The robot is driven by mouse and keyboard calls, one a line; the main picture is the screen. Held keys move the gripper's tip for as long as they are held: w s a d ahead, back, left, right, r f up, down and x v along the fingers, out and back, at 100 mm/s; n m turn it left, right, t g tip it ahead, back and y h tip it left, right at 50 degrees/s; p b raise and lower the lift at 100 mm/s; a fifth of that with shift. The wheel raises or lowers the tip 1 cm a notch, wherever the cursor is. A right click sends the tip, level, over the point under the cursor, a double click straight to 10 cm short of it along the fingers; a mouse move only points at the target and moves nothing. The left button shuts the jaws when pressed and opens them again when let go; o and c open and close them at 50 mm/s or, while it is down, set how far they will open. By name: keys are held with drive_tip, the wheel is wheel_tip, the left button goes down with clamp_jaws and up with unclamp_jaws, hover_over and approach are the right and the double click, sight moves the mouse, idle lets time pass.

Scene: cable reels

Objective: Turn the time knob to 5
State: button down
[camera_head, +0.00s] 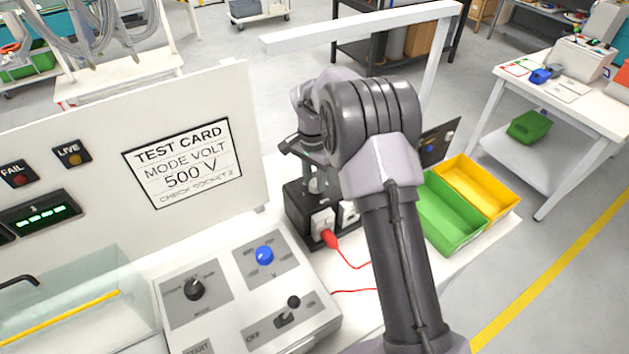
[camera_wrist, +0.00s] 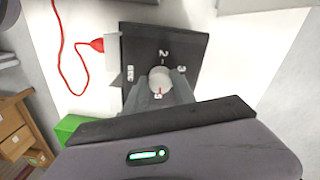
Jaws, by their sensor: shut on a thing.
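The time knob (camera_wrist: 159,75) is a pale round knob with a red pointer line. It sits on the dark face of a box (camera_wrist: 190,49), printed with a 2 above the knob and a 3 to its right. My gripper (camera_wrist: 161,83) is shut on the knob, one finger on each side. The red line lies on the knob's lower side in the wrist view, by a small mark that looks like a 5. In the head view the black box (camera_head: 298,222) is below my gripper (camera_head: 317,188), and my arm hides part of it.
A red plug (camera_head: 329,238) with a red cable sits in a white socket on the box. A control panel with a blue knob (camera_head: 264,254) stands left of it. Green (camera_head: 447,222) and yellow (camera_head: 478,184) bins are at the right. A white test-card board (camera_head: 225,185) stands behind.

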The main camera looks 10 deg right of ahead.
sight(313, 182)
drive_tip(key=shift+w+m, duration=0.1)
drive_tip(key=shift+m, duration=0.5)
drive_tip(key=shift+r, duration=0.1)
drive_tip(key=c, duration=1)
unclamp_jaws()
drive_tip(key=shift+c, duration=0.2)
wheel_tip(313, 182, up, 17)
drive_tip(key=p, duration=0.4)
drive_tip(key=shift+w+a+r, duration=0.15)
drive_tip(key=shift+w, duration=0.05)
